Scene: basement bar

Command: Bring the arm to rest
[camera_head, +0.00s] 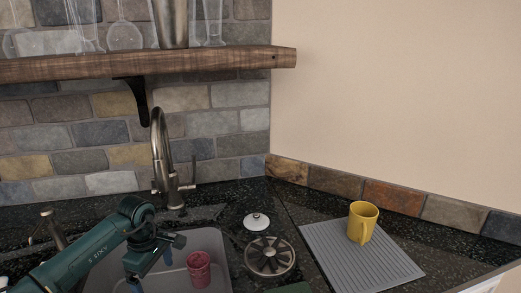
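My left arm, dark green, comes in from the lower left and reaches over the sink. My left gripper (150,272) points down over the sink basin, with its two blue fingertips spread apart and nothing seen between them. A red cup (199,270) stands in the basin to the right of the gripper, apart from it. Of my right arm, only a dark green piece shows at the bottom edge; its gripper is not in view.
The grey sink (213,243) has a metal faucet (162,150) behind it. A white lidded item (256,221) and a round metal strainer-like piece (269,257) lie to its right. A yellow mug (362,222) stands on a grey ribbed mat (340,262). A wooden shelf (150,65) with glasses hangs above.

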